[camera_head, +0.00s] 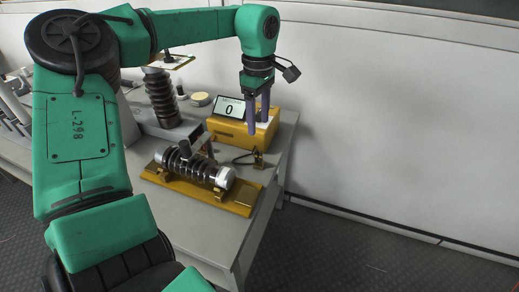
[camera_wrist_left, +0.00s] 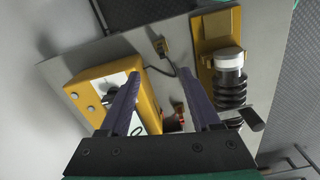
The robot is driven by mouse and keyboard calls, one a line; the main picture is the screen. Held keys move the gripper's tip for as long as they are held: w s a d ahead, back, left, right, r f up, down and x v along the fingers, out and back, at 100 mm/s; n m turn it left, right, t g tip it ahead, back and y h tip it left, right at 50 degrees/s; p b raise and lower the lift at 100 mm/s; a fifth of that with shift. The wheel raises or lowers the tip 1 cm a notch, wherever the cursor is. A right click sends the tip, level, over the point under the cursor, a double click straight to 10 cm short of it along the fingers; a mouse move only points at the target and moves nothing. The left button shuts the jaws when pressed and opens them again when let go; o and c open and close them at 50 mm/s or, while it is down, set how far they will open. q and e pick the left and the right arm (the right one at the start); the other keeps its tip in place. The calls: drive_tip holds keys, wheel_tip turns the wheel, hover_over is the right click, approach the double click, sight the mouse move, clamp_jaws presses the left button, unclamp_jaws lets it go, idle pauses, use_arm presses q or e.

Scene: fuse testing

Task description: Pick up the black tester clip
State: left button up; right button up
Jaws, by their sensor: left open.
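A small dark clip with brassy parts (camera_head: 258,159) stands on the table by the yellow tester (camera_head: 229,132). A black cable runs from it; I take it to be the black tester clip. The clip also shows in the left wrist view (camera_wrist_left: 160,47), beyond the fingertips. My left gripper (camera_head: 258,124) points down beside the tester's display, its two purple fingers apart. In the left wrist view the gripper (camera_wrist_left: 164,78) is open, with nothing between its fingertips. My right gripper is not in view.
A ribbed dark insulator with pale end caps (camera_head: 198,167) lies on a yellow base (camera_head: 235,205) in front of the tester. A tall ribbed column (camera_head: 161,98) stands behind it. The table's right edge (camera_head: 279,165) is close to the clip; a white wall rises beyond.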

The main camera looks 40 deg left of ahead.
sight(258, 151)
use_arm(q)
drive_tip(key=f+b, duration=0.1)
drive_tip(key=f, duration=0.5)
drive_tip(key=f+b, duration=0.1)
drive_tip(key=f, duration=0.5)
drive_tip(key=shift+s, duration=0.2)
drive_tip(key=shift+w+f, duration=0.1)
drive_tip(key=shift+f, duration=0.15)
drive_tip(key=shift+r, duration=0.1)
clamp_jaws()
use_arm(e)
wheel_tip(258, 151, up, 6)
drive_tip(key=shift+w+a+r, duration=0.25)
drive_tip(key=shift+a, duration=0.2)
